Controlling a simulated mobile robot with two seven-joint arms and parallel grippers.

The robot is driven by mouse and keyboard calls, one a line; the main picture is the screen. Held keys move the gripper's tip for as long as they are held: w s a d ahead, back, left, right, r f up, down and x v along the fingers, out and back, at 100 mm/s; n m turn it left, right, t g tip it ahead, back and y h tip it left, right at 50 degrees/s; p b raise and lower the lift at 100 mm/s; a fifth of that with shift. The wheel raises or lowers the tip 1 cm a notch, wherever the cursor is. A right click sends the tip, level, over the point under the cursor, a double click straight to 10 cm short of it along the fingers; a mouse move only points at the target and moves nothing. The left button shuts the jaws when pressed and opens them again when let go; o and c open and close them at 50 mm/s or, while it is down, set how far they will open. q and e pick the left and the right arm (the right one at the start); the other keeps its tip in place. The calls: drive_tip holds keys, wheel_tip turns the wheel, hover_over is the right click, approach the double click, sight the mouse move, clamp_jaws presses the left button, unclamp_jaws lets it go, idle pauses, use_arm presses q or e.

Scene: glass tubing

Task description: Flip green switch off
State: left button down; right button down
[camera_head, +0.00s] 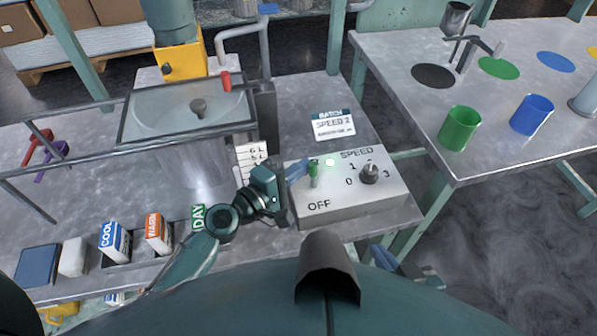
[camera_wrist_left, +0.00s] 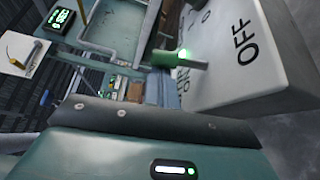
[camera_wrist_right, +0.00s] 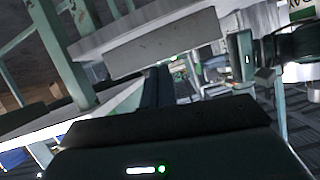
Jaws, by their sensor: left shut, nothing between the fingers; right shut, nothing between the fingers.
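The green switch (camera_head: 313,170) stands at the left of the top of a pale control box (camera_head: 345,200). Its green end points away from the OFF label, and a lit green lamp (camera_head: 330,162) sits beside it. In the left wrist view the switch (camera_wrist_left: 182,61) shows as a green lever close ahead. My left gripper (camera_head: 298,171) is shut and empty, its blue fingertips just left of the switch; I cannot tell if they touch it. My right gripper (camera_head: 383,256) is shut and empty, low in front of the bench edge, below the box.
A metal basin (camera_head: 187,115) is at the left. Green (camera_head: 459,129) and blue (camera_head: 531,116) cups stand on the right table.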

use_arm(q)
drive_tip(key=shift+s+f+b, duration=0.15)
drive_tip(key=shift+f+b, duration=0.2)
drive_tip(key=shift+b, duration=0.25)
drive_tip(key=b, duration=0.1)
drive_tip(key=m+b, duration=0.1)
drive_tip(key=b, duration=0.1)
drive_tip(key=shift+s+d+f+m+t+h, duration=0.1)
drive_tip(key=shift+s+m+t+h, duration=0.2)
drive_tip(key=shift+t, duration=0.1)
drive_tip(key=m+b, duration=0.1)
drive_tip(key=b, duration=0.2)
drive_tip(key=s+m+b, duration=0.1)
drive_tip(key=b, duration=0.2)
drive_tip(key=shift+d+r+t+h, duration=0.2)
drive_tip(key=shift+t+h, duration=0.2)
drive_tip(key=shift+r+p, duration=0.4)
drive_tip(key=shift+p, duration=0.1)
use_arm(e)
wheel_tip(320, 180, down, 5)
drive_tip(key=shift+a+r+n+t, duration=0.15)
drive_tip(key=shift+n+t, duration=0.25)
drive_tip(key=shift+n, duration=0.8)
use_arm(q)
drive_tip(key=shift+a, duration=0.1)
use_arm(e)
drive_tip(key=shift+s+a, duration=0.1)
